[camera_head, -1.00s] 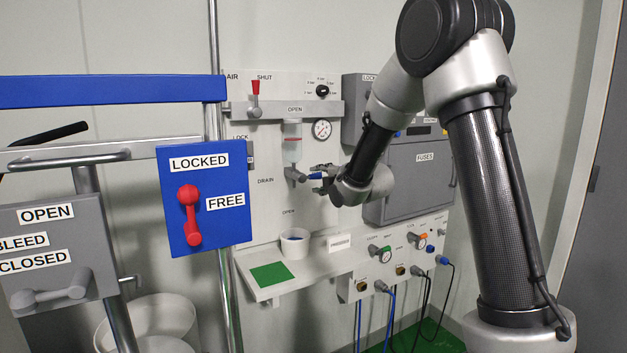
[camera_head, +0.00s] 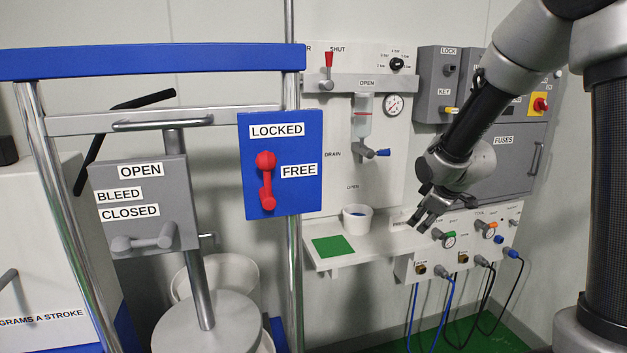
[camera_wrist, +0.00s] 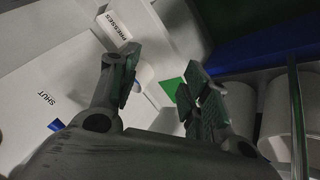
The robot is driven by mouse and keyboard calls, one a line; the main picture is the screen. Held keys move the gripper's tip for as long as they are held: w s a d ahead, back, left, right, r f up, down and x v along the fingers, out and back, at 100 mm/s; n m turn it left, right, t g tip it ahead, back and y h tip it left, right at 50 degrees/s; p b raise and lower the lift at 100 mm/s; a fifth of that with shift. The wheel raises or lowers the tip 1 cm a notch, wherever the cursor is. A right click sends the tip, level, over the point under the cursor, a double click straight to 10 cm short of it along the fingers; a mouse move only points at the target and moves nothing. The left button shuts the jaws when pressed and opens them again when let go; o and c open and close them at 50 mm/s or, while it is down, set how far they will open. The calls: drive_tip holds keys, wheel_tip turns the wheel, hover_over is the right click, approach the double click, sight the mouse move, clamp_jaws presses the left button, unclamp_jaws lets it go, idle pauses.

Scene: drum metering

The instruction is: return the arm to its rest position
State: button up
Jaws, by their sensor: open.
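My gripper (camera_head: 428,214) is open and empty in the head view. It hangs in front of the wall panel, above the right part of the shelf and apart from the blue-tipped drain valve (camera_head: 377,153). Its two spread fingers also show in the wrist view (camera_wrist: 160,85), with nothing between them in their hold. My arm is bent, coming down from the upper right.
A white cup (camera_head: 357,222) and a green pad (camera_head: 333,246) are on the shelf (camera_head: 385,246). The blue LOCKED/FREE plate (camera_head: 296,185) with a red lever stands left. A grey valve box (camera_head: 143,205) is further left. Hoses hang below the connector block (camera_head: 460,257).

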drive_tip(key=s+d+r+m+g, duration=0.1)
drive_tip(key=s+r+m, duration=0.2)
drive_tip(key=s, duration=0.7)
drive_tip(key=s+d+r+m+g, duration=0.1)
drive_tip(key=s+r+m, duration=0.3)
drive_tip(key=s, duration=0.7)
drive_tip(key=s+d+r+m+g, duration=0.1)
drive_tip(key=s+d+r+m, duration=0.1)
drive_tip(key=s, duration=0.9)
wheel_tip(320, 180, up, 3)
drive_tip(key=shift+d+f+m+h, duration=0.2)
drive_tip(key=shift+d+m+h, duration=0.15)
drive_tip(key=shift+m, duration=0.35)
